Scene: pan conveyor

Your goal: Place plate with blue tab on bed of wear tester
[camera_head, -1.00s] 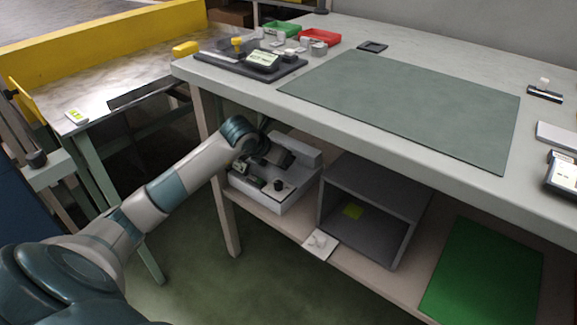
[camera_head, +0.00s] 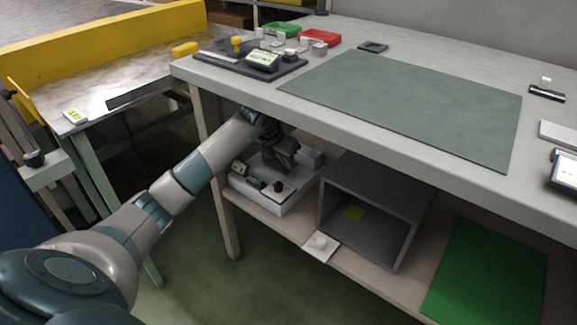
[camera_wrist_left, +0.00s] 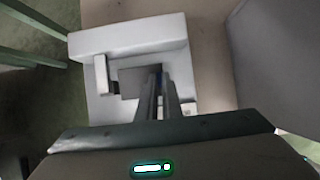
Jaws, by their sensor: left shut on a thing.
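The wear tester (camera_head: 262,207) is a white machine with a raised back block, standing on the lower shelf under the workbench. My left gripper (camera_head: 281,166) reaches under the bench top and is over the tester. In the left wrist view, the gripper (camera_wrist_left: 166,92) is shut, with its fingers over the tester's white body (camera_wrist_left: 130,37). A dark grey flat piece (camera_wrist_left: 138,82) shows at the fingertips, with a little dark blue beside them; it looks like the plate with the blue tab. The fingers hide part of it, and I cannot tell whether it touches the bed. My right gripper is not in view.
A grey open box (camera_head: 385,172) with a yellow-green patch inside stands right of the tester. A small white plate with a knob (camera_head: 321,246) lies at the shelf's front edge. A green mat (camera_head: 483,272) is farther right. The bench top edge (camera_head: 350,135) overhangs my arm.

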